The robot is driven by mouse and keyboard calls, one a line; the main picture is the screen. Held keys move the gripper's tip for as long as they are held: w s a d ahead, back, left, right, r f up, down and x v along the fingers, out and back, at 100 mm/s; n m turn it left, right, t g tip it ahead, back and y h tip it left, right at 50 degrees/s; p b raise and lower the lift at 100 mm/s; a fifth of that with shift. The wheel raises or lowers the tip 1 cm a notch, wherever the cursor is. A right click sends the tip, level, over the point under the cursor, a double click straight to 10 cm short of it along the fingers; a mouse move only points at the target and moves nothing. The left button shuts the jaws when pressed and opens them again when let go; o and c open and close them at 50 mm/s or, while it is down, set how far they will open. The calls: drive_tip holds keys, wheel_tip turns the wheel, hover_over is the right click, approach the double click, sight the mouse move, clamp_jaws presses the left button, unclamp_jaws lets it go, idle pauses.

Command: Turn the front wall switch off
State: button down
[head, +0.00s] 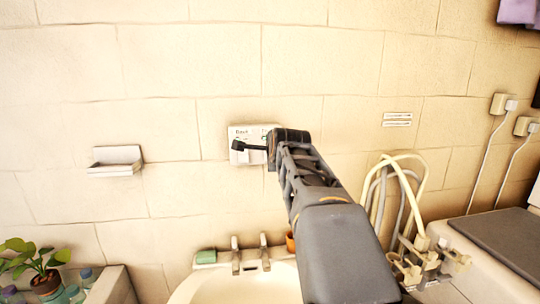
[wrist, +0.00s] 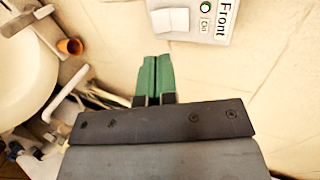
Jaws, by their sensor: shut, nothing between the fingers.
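A white wall switch panel (head: 243,132) is on the tiled wall in the head view, partly hidden by my gripper (head: 238,146). In the wrist view the panel is cut off by the top edge; its visible part (wrist: 208,32) carries the sideways label "Front". A white rocker switch (wrist: 172,20) and a green round light beside small text, apparently "On", show there. My gripper (wrist: 156,60) is shut and empty, its green fingers pressed together. The fingertips appear just short of the rocker in the picture; whether they touch it I cannot tell.
A white basin (head: 240,284) with two taps is below, with a green soap (head: 206,256) on its rim. An orange cup (wrist: 70,46) stands near it. A soap shelf (head: 116,161) is left on the wall; pale hoses (head: 405,185) hang right. Wall around the panel is clear.

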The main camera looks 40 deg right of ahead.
drive_tip(key=p+x, duration=0.2)
drive_tip(key=x, duration=0.7)
drive_tip(key=shift+w+d+f+t+b, duration=0.2)
drive_tip(key=shift+t+b, duration=0.2)
drive_tip(key=shift+b, duration=0.55)
drive_tip(key=shift+r, duration=0.15)
